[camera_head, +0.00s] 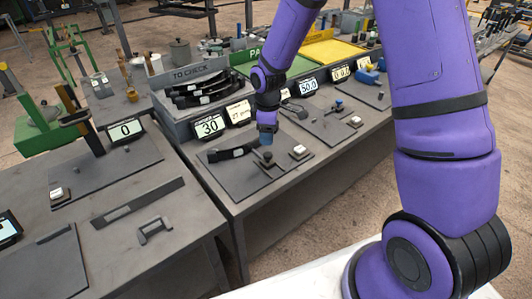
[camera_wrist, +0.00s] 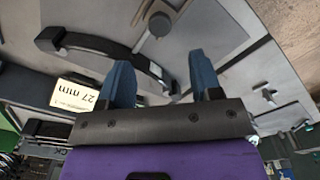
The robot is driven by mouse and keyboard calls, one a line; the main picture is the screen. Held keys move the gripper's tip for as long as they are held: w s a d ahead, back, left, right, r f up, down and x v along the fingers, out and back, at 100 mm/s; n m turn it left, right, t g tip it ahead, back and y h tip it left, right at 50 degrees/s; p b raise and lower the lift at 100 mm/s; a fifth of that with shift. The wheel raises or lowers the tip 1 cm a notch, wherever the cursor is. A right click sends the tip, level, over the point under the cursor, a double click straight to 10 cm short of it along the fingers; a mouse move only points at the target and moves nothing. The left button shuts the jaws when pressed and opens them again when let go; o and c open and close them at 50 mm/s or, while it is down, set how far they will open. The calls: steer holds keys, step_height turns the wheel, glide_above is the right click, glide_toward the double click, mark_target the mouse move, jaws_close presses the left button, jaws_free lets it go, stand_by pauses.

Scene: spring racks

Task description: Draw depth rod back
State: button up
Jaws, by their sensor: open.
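My gripper (camera_head: 266,137) is above the grey plate of the middle station in the head view. In the wrist view its two blue fingers (camera_wrist: 161,78) stand apart with nothing gripped between them. A dark curved bar (camera_head: 230,153) lies on that plate, left of the gripper; in the wrist view this bar (camera_wrist: 100,42) passes behind the left finger, one end between the fingers. A round dark post (camera_head: 267,160) stands just below the gripper, and a round grey disc (camera_wrist: 159,24) shows beyond the fingertips. I cannot tell which part is the depth rod; it may be partly hidden by the gripper.
A display reading 30 (camera_head: 209,126) and a 27 mm card (camera_head: 238,112) stand behind the plate. A white button block (camera_head: 299,151) is right of the post. A grey TO CHECK bin (camera_head: 178,113) holds several curved bars. The left bench has a loose handle (camera_head: 155,230).

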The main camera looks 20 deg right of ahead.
mark_target(268, 154)
step_height(268, 154, down, 8)
steer(key=shift+f, duration=0.25)
jaws_close()
steer(key=shift+s+d, duration=0.35)
steer(key=shift+s, duration=0.55)
steer(key=shift+s+d, duration=0.3)
steer(key=shift+s, duration=0.6)
jaws_free()
steer(key=shift+s, duration=0.1)
steer(key=shift+r, duration=0.15)
step_height(268, 154, up, 10)
steer(key=shift+r, duration=0.25)
